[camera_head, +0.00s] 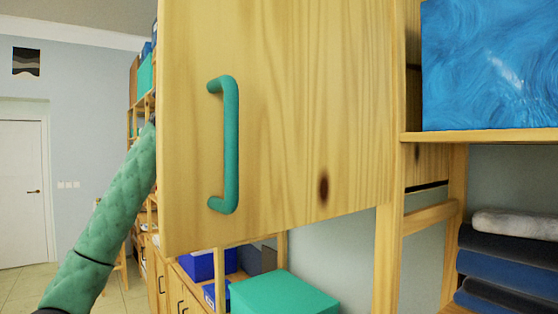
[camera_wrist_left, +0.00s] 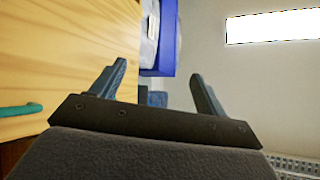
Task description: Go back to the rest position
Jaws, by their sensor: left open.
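My left arm (camera_head: 112,205) comes in from the lower left of the head view and passes behind the wooden cabinet door (camera_head: 290,120), so its gripper is hidden there. In the left wrist view my left gripper (camera_wrist_left: 158,85) is open with its fingers apart and nothing between them. The door's wooden face (camera_wrist_left: 60,55) fills the left of that view, with its green handle (camera_wrist_left: 20,110) at the lower left edge. In the head view the green handle (camera_head: 229,145) stands upright on the door. My right gripper is not in view.
A blue box (camera_head: 490,65) sits on a shelf at the right, above folded dark cloths (camera_head: 505,260). A green box (camera_head: 285,293) and blue bins (camera_head: 205,264) are below the door. A white door (camera_head: 22,195) and open floor lie at the far left.

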